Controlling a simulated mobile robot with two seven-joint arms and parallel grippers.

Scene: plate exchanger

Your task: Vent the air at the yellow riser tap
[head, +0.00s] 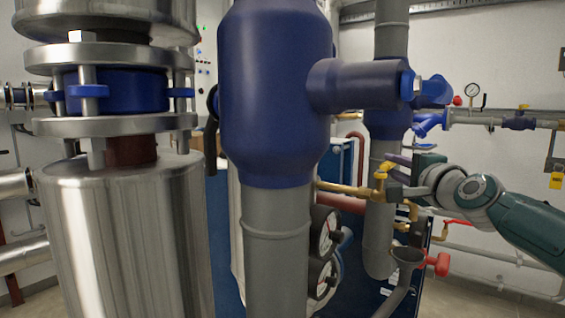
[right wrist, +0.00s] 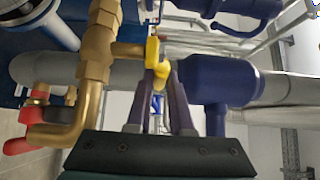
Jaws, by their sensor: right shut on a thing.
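The yellow riser tap (head: 381,174) sits on a brass pipe branch (head: 345,189) to the right of the large blue and grey vertical pipe. My right gripper (head: 393,176) reaches in from the right and is at the tap. In the right wrist view the yellow handle (right wrist: 153,52) lies between the tips of my right gripper's fingers (right wrist: 161,82), which are shut on it. The brass fitting (right wrist: 97,65) is just left of the handle there. The fingers hide part of the handle. My left gripper is not in view.
A grey funnel (head: 408,256) stands open below the tap, with a red handle (head: 437,265) beside it. Two round gauges (head: 324,232) are left of it. The thick blue and grey pipe (head: 275,100) and a steel column (head: 125,240) fill the left foreground.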

